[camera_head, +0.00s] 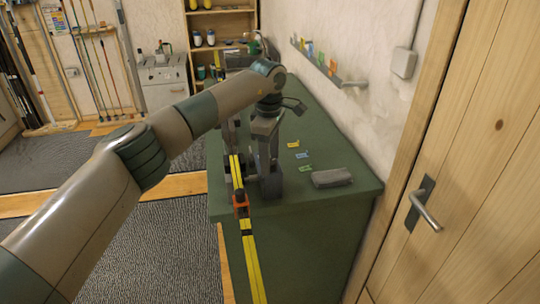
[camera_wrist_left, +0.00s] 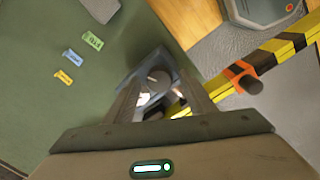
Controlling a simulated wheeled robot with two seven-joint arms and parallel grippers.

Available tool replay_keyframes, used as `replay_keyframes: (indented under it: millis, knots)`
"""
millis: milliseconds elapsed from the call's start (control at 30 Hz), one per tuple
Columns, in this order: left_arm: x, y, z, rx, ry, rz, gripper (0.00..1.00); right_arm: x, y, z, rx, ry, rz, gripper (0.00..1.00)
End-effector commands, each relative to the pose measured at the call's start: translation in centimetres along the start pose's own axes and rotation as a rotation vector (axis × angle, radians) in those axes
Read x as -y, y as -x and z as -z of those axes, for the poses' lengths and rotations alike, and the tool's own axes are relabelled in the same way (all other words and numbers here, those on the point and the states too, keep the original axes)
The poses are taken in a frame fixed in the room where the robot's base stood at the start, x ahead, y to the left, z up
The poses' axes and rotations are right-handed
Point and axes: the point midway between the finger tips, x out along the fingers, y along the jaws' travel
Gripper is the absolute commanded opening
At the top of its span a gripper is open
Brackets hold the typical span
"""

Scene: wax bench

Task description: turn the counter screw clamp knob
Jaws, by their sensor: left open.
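The round grey clamp knob (camera_wrist_left: 160,80) shows in the left wrist view, in front of a darker squarish part at the counter's edge. My left gripper (camera_wrist_left: 158,90) is open and points down, with its fingers on either side of the knob in that view. I cannot tell whether they touch it. In the head view my left gripper (camera_head: 266,184) is low over the near left edge of the green counter (camera_head: 310,205). It hides the knob there. My right gripper is not in view.
A yellow and black strip (camera_head: 252,262) with an orange clip (camera_head: 240,203) runs along the counter's left side. A grey block (camera_head: 332,178) and small coloured tags (camera_head: 302,155) lie to the right. A wooden door (camera_head: 460,170) stands at right. Open floor lies left.

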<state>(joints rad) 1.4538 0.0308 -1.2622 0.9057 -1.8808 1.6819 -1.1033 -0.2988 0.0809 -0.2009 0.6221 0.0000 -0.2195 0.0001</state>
Motion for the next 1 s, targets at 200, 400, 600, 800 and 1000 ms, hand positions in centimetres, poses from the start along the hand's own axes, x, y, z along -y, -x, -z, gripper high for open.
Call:
replay_keyframes:
  millis: [200, 400, 600, 800, 1000]
  knots:
    - [0.0, 0.0, 0.0, 0.0, 0.0, 0.0, 0.38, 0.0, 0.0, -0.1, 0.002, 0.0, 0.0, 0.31]
    - [0.0, 0.0, 0.0, 0.0, 0.0, 0.0, 0.09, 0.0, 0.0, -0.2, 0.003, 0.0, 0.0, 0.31]
    - [0.0, 0.0, 0.0, 0.0, 0.011, 0.0, 0.09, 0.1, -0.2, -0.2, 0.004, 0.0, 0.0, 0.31]
    - [0.0, -0.2, 0.0, -0.003, 0.06, 0.0, 0.09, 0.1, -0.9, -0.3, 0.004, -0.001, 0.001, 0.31]
    - [-0.1, -0.3, 0.0, -0.011, 0.169, -0.002, 0.09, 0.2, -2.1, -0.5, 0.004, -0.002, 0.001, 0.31]
